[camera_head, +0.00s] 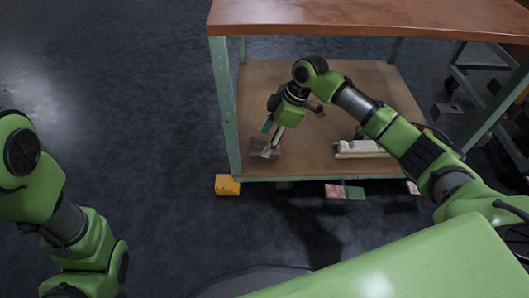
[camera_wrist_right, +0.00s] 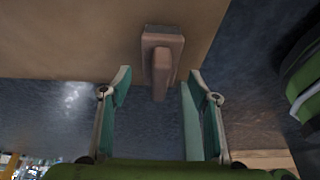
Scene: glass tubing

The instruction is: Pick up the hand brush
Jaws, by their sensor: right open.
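A brown block with a raised handle, which looks like the hand brush (camera_wrist_right: 163,48), shows at the top middle of the right wrist view. Its handle points down the picture, toward my gripper. In the head view the brush (camera_head: 262,146) lies at the left front of the lower shelf, partly covered by my fingers. My right gripper (camera_wrist_right: 160,78) is open, one finger on each side of the handle's line. In the head view my right gripper (camera_head: 270,138) points down at the brush. I cannot tell if they touch. My left gripper is out of view.
The lower shelf (camera_head: 320,165) sits under a brown table top (camera_head: 370,15) with green legs. A pale object (camera_head: 360,148) lies on the shelf to the right. An orange block (camera_head: 227,185) is at the front left leg. Dark floor on the left is clear.

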